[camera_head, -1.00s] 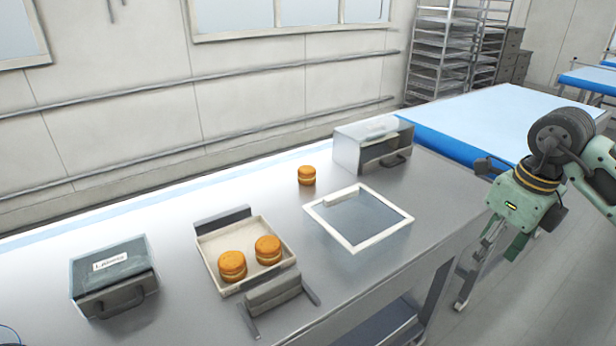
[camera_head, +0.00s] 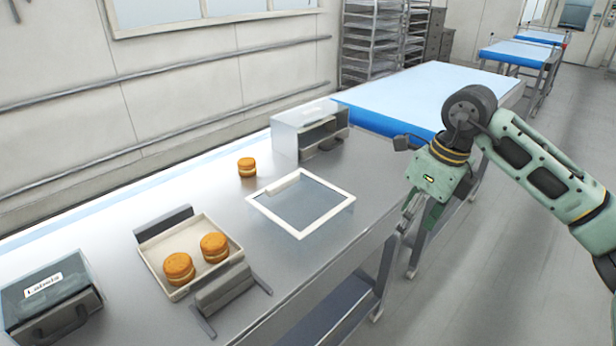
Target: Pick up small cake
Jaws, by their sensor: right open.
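A small round orange cake (camera_head: 247,168) with a pale filling stands alone on the steel table, behind the white-framed panel. Two more such cakes, one on the left (camera_head: 179,268) and one on the right (camera_head: 214,247), sit in a shallow cream tray (camera_head: 152,260). My right gripper (camera_head: 408,214) hangs off the table's right edge, pointing down. It is open and empty, apart from all the cakes. My left gripper is not in view.
A white-framed panel (camera_head: 341,205) lies right of the lone cake. A clear-sided metal box (camera_head: 290,138) stands behind it. A labelled dark box (camera_head: 70,290) is at front left. A blue-topped table (camera_head: 430,90) adjoins at the back.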

